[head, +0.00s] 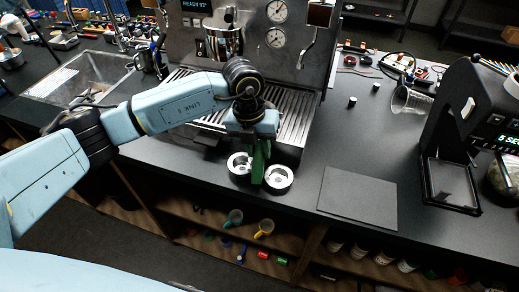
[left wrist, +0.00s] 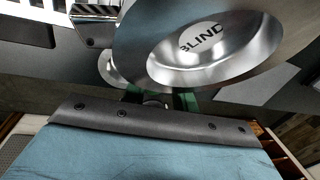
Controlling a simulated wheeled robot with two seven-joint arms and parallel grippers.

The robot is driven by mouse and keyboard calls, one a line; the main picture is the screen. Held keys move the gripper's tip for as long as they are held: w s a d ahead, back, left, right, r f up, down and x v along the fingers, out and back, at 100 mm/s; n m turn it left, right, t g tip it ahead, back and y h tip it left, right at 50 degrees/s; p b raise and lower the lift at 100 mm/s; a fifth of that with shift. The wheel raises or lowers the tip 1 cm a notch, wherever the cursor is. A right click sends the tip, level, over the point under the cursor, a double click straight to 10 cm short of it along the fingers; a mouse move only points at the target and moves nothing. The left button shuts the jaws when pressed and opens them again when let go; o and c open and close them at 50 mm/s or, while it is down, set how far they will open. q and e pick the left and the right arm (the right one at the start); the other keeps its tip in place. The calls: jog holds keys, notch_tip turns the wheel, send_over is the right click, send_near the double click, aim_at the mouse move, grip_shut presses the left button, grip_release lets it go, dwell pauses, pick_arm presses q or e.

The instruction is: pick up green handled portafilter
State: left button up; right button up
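My left gripper (head: 254,132) points down at the counter's front edge, just in front of the espresso machine. A green handle (head: 259,160) shows directly below it, between two round metal baskets. One basket (head: 240,164) is on the left and the other (head: 278,178) on the right. In the left wrist view a large metal basket marked BLIND (left wrist: 201,40) fills the top, with bits of the green handle (left wrist: 188,101) below it. The fingers are mostly hidden, so I cannot tell whether they grip the handle. My right gripper is out of view.
The espresso machine (head: 190,45) with its slatted drip tray (head: 288,127) stands behind. A flat dark mat (head: 358,198) lies to the right, and a grinder (head: 464,130) stands at far right. A sink (head: 80,80) is at left. Open shelves lie below the counter.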

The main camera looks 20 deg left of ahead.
aim_at(258, 148)
pick_arm(q)
grip_shut()
jog(key=shift+r, duration=0.1)
notch_tip(258, 148, up, 10)
jog(key=shift+o, duration=0.9)
grip_release()
grip_shut()
dwell(0.7)
